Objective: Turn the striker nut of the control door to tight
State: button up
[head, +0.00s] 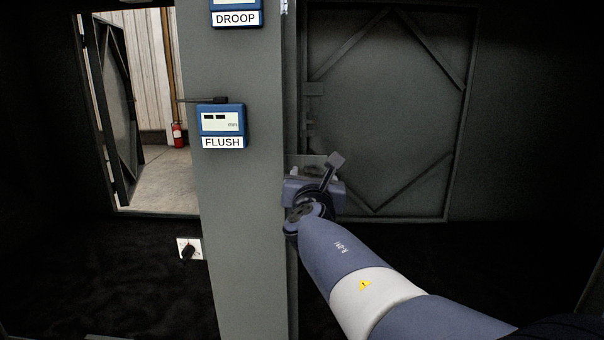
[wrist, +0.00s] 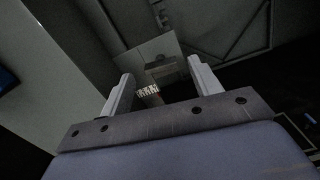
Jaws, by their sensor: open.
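My gripper (head: 316,178) is at the right side of the grey post, partly covering a small grey plate (head: 300,160) behind it. In the wrist view my gripper (wrist: 160,72) is open, its two pale fingers apart with nothing held. Beyond and between the fingers, a grey plate (wrist: 143,55) carries a dark block (wrist: 162,68). A small pale ribbed piece (wrist: 148,91) sits below it, perhaps the striker nut; I cannot tell whether it is tight. A grey door with diagonal braces (head: 390,115) stands right of the post.
The grey post (head: 240,230) carries blue gauges labelled DROOP (head: 236,12) and FLUSH (head: 222,122). At left, another braced door (head: 115,110) stands open onto a lit room with a fire extinguisher (head: 178,134). A white plate with a black knob (head: 188,249) is low at left.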

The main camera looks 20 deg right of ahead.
aim_at(314, 169)
jog(key=shift+x, duration=1.1)
jog(key=shift+c, duration=0.2)
jog(key=c, duration=1)
jog(key=shift+o, duration=0.2)
